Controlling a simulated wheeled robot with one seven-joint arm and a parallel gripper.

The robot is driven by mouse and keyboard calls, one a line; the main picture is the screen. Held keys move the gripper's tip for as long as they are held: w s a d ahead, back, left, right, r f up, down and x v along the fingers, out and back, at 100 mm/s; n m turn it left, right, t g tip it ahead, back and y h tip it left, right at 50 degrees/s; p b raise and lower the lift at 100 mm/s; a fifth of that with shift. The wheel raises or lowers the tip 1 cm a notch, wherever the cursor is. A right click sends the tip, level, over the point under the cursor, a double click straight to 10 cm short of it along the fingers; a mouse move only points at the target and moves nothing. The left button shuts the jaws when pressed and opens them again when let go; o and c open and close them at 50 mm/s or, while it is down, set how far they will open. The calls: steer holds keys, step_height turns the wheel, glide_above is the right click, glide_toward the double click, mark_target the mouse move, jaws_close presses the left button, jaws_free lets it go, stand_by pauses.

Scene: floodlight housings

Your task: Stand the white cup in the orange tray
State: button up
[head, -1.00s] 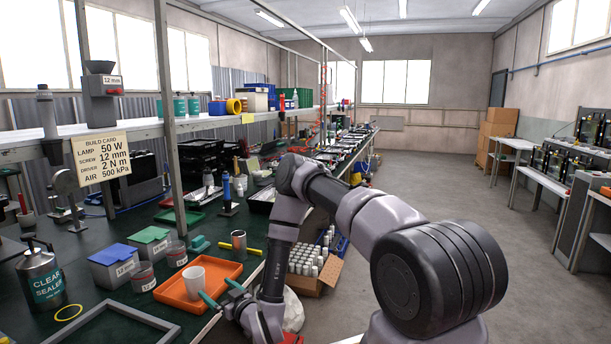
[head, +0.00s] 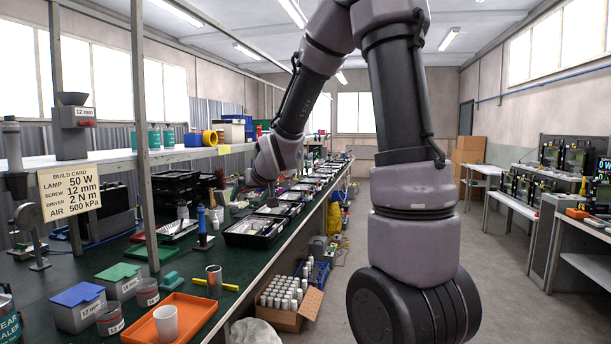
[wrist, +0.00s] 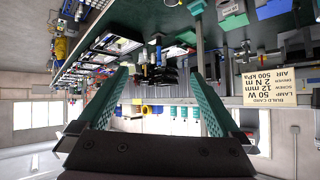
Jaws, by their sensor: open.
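The white cup (head: 165,323) stands upright inside the orange tray (head: 199,311) on the dark green bench, at the lower left of the head view. Nothing holds the cup. My gripper (wrist: 160,75) is open and empty in the wrist view, with its two green fingers wide apart. In the head view my arm is raised, and its wrist end is over the bench farther back, well clear of the cup and tray. The fingers are hard to make out there.
A metal cup (head: 214,278) and a yellow rod (head: 216,284) lie beyond the tray. Lidded boxes, one blue-topped (head: 78,306), and labelled tins (head: 146,292) stand to its left. A carton of white bottles (head: 290,300) is on the floor. The aisle at right is open.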

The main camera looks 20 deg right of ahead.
steer(key=s+d+r+m+g, duration=0.1)
steer(key=s+r, duration=0.2)
steer(key=s, duration=0.6)
steer(key=s+d+r+m+g, duration=0.1)
steer(key=s+d+r+m, duration=0.1)
steer(key=s, duration=0.8)
steer(key=s+d+r+m+g, duration=0.1)
steer(key=s+r, duration=0.3)
steer(key=s, duration=0.6)
steer(key=shift+d+r, duration=0.3)
steer(key=shift+r, duration=0.1)
steer(key=shift+w+a+g+y, duration=0.1)
steer(key=shift+g+y, duration=0.2)
